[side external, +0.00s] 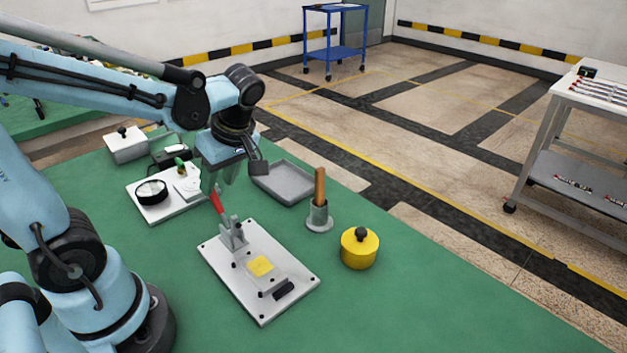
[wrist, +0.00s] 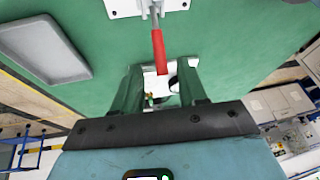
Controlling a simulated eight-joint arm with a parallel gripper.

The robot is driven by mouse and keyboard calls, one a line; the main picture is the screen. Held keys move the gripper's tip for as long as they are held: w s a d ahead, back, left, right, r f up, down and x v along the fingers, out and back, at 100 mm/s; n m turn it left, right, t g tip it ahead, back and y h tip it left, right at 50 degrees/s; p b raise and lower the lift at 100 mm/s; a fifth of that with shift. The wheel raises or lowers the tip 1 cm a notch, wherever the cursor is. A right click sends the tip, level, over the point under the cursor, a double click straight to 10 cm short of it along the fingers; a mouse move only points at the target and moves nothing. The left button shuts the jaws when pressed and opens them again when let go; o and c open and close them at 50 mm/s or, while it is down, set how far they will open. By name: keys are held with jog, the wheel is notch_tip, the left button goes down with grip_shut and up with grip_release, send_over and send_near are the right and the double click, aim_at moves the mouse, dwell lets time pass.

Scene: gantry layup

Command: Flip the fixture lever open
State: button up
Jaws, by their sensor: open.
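The fixture is a light metal plate (side external: 225,272) with a toggle clamp (side external: 232,236) near its far left edge and a yellow square (side external: 260,266) on it. The lever's red handle (side external: 217,202) stands up from the clamp, tilted away from the yellow square. My gripper (side external: 219,188) is open above the clamp, pointing down, with its fingers around the handle's upper end. In the wrist view, the red handle (wrist: 158,50) reaches between the two green-looking fingertips (wrist: 160,68). I cannot tell whether either finger touches it.
A grey tray (side external: 283,183) lies behind the fixture. A metal holder (side external: 319,217) with a brown-handled tool and a yellow knobbed canister (side external: 360,248) stand to the right. A white plate (side external: 165,210) with a black ring is at left. The green table's front right is clear.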

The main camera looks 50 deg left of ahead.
aim_at(215, 194)
jog(key=shift+x, duration=2.9)
grip_shut()
